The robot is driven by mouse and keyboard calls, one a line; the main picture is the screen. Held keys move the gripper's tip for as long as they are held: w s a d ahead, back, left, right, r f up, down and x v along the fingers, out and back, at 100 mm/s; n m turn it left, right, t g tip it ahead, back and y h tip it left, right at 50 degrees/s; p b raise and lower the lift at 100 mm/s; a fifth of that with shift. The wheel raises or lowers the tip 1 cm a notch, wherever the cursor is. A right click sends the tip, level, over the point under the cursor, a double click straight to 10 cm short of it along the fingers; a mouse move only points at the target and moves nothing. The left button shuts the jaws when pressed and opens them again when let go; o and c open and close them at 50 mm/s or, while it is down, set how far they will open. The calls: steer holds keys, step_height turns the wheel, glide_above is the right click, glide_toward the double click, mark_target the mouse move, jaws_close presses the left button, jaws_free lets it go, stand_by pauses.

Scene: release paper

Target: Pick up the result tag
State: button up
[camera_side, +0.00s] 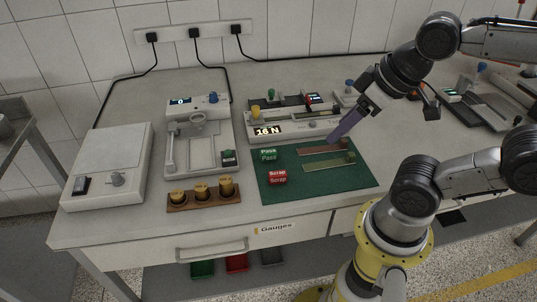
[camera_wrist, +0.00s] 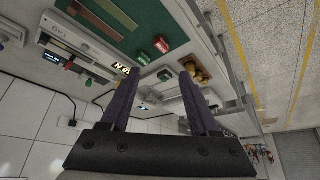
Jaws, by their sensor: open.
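Two result tags lie on the green mat (camera_side: 310,187): a green one marked Pass (camera_side: 268,155) and a red one marked Scrap (camera_side: 278,178). In the wrist view the green tag (camera_wrist: 143,58) and the red tag (camera_wrist: 161,44) show beyond my fingertips. My gripper (camera_side: 334,139) is above the back right part of the mat, to the right of both tags and apart from them. Its purple fingers (camera_wrist: 159,78) are spread with nothing between them.
Two strips (camera_side: 322,149) lie on the mat's right half. Behind it stands a tester (camera_side: 310,122) with a display reading 16 N. To the left are a wooden block with brass weights (camera_side: 201,192), a gauge stand (camera_side: 198,145) and a white box (camera_side: 110,165).

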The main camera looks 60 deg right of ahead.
stand_by(0.3)
steer(key=w+r+n, duration=0.4)
steer(key=w+n, duration=0.1)
steer(key=n+g, duration=0.4)
steer(key=g, duration=0.2)
glide_above(271, 151)
step_height(271, 151, down, 10)
step_height(271, 151, down, 14)
